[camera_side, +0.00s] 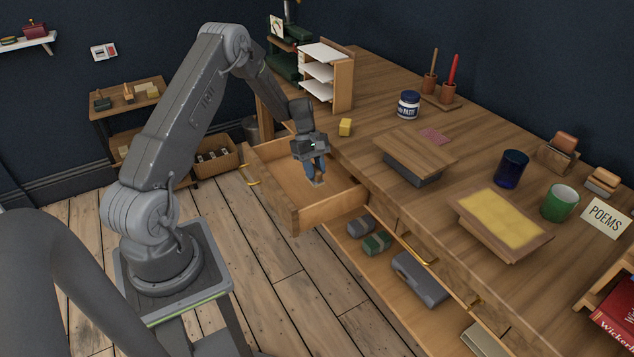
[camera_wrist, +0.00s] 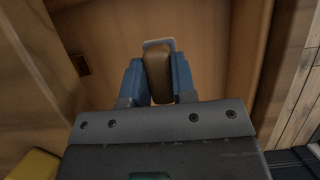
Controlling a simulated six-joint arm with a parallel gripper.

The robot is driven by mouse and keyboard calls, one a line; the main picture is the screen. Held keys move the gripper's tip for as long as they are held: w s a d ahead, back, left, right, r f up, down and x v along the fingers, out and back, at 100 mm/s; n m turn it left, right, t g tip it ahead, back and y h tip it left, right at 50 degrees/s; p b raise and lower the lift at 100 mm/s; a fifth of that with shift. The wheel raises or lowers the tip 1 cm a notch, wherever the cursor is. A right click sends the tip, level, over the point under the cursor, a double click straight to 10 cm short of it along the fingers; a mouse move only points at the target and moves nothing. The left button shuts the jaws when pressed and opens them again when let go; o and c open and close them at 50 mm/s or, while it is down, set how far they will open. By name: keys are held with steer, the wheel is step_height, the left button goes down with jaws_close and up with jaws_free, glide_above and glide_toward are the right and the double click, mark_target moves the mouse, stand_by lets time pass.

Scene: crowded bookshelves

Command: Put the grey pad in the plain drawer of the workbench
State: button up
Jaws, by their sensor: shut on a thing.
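My gripper (camera_side: 315,178) points down over the open drawer (camera_side: 335,208) of the workbench (camera_side: 375,80). Its blue fingers, also in the wrist view (camera_wrist: 158,80), are shut on a small block with a brown face and a grey edge, which I take for the grey pad (camera_wrist: 158,43). In the side view the pad (camera_side: 319,183) shows as a small pale piece below the fingertips. Whether the pad touches the drawer floor I cannot tell.
A yellow block (camera_side: 345,127) sits on the bench edge beside the drawer. A paper rack (camera_side: 340,85) stands behind it. A wooden board on a dark base (camera_side: 415,155) and a blue cup (camera_side: 511,169) are farther right. The shelf below holds grey and green items.

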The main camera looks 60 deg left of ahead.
mark_target(315, 184)
steer(key=shift+f, duration=2.85)
steer(key=shift+f, duration=0.1)
steer(key=o, duration=0.8)
